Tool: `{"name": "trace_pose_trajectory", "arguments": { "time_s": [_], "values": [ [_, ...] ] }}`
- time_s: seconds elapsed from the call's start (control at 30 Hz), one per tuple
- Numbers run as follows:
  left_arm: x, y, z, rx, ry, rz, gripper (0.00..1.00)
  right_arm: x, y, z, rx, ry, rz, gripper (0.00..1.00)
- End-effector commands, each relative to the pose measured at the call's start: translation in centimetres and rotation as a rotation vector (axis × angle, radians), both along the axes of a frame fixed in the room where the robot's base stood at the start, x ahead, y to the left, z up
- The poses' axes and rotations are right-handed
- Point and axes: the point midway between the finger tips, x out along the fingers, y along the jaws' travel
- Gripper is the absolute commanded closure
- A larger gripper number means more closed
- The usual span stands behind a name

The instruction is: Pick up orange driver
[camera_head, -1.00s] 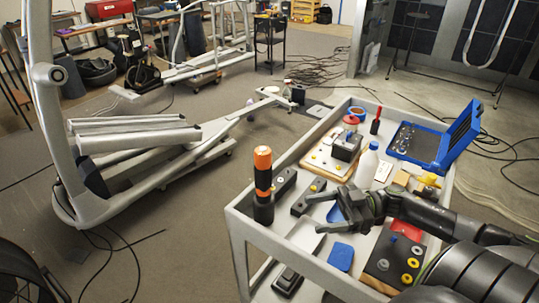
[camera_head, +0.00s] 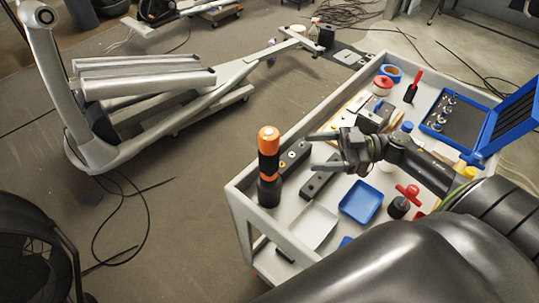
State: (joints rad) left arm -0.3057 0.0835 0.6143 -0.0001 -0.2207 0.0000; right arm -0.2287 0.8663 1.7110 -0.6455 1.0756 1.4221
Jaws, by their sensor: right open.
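The orange driver (camera_head: 268,165) stands upright at the left corner of the grey cart (camera_head: 236,192), with an orange and black grip and a black lower part. My right gripper (camera_head: 318,151) reaches in from the right over the cart. Its fingers point left toward the driver and are apart, with nothing between them. A gap shows between the fingertips and the driver. My left gripper is not in view.
On the cart lie a blue tray (camera_head: 361,202), a white tray (camera_head: 314,226), black blocks and an open blue socket case (camera_head: 462,120). A red-handled tool (camera_head: 413,86) stands at the back. An elliptical machine (camera_head: 150,95) stands on the floor at left.

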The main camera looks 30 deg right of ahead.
Motion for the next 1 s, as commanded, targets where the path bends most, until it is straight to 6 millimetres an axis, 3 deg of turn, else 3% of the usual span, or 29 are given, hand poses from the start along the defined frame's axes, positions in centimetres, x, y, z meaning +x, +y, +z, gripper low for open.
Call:
{"name": "trace_pose_trajectory", "arguments": {
  "time_s": [0.3,0.67,1.0],
  "values": [
    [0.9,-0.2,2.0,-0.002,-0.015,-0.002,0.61,2.3,4.6,0.3,0.004,-0.003,-0.001,0.30],
    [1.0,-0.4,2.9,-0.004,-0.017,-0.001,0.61,3.3,6.6,0.3,0.002,-0.001,-0.001,0.30],
    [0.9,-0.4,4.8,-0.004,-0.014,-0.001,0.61,5.3,10.1,0.5,0.002,0.000,-0.001,0.30]
  ]
}}
